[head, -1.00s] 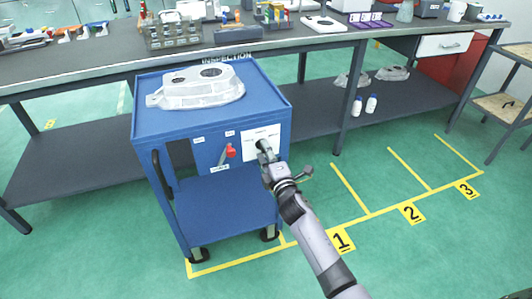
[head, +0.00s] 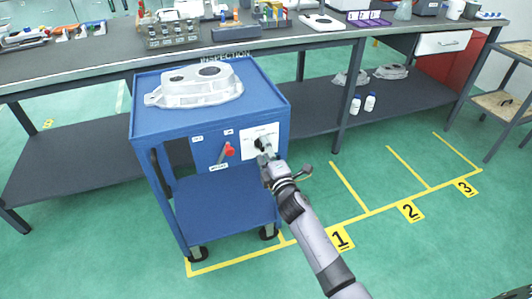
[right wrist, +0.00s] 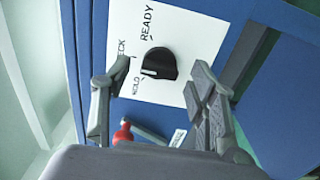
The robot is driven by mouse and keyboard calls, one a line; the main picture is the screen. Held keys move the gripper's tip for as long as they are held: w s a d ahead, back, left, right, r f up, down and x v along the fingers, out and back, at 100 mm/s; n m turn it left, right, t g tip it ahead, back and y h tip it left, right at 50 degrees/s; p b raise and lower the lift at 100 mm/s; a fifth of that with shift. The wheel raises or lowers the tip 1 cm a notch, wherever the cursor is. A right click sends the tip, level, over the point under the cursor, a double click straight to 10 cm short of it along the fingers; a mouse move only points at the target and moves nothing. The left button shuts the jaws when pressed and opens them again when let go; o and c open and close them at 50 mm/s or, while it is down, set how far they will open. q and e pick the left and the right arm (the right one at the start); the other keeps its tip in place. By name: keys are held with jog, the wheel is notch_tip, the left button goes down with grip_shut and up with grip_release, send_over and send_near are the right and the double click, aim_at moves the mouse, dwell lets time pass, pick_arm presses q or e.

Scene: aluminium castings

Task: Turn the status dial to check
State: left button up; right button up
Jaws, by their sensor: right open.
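The black status dial (right wrist: 160,64) sits on a white label plate (right wrist: 195,45) on the blue cart's front. Its white mark is at the knob's lower left in the right wrist view, close to the word HOLD; READY is above and CHECK, partly hidden by a finger, is to the left. My left gripper is not in view.
A red-handled switch (head: 227,151) is left of the plate, and its red part (right wrist: 123,133) shows between my fingers. A casting (head: 195,87) lies on the blue cart (head: 150,122). The workbench (head: 110,62) stands behind. The floor right of the cart is clear.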

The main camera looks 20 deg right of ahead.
jog(key=s, duration=1.2)
jog(key=shift+d, duration=0.2)
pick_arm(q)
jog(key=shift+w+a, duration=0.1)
pick_arm(e)
jog(key=s+d+f+m+g, duration=0.1)
jog(key=s+f+m+g, duration=0.4)
jog(key=f, duration=0.5)
jog(key=s+f+m+g+h, duration=0.1)
jog(key=s+f+m+g, duration=0.15)
jog(key=s+f, duration=0.65)
jog(key=s+d+f+m+g, duration=0.1)
jog(key=s+f+m+g, duration=0.35)
jog(key=f, duration=0.65)
jog(key=s+a+f+m+g, duration=0.2)
jog(key=s+f+m+g, duration=0.3)
jog(key=s, duration=0.7)
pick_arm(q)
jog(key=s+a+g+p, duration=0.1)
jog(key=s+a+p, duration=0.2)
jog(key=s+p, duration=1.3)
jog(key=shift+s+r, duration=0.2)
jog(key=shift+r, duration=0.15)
pick_arm(e)
jog(key=s+d+n, duration=0.1)
jog(key=s+d, duration=0.2)
jog(key=s, duration=1.4)
jog(key=shift+s+f, duration=0.2)
jog(key=shift+f, duration=0.25)
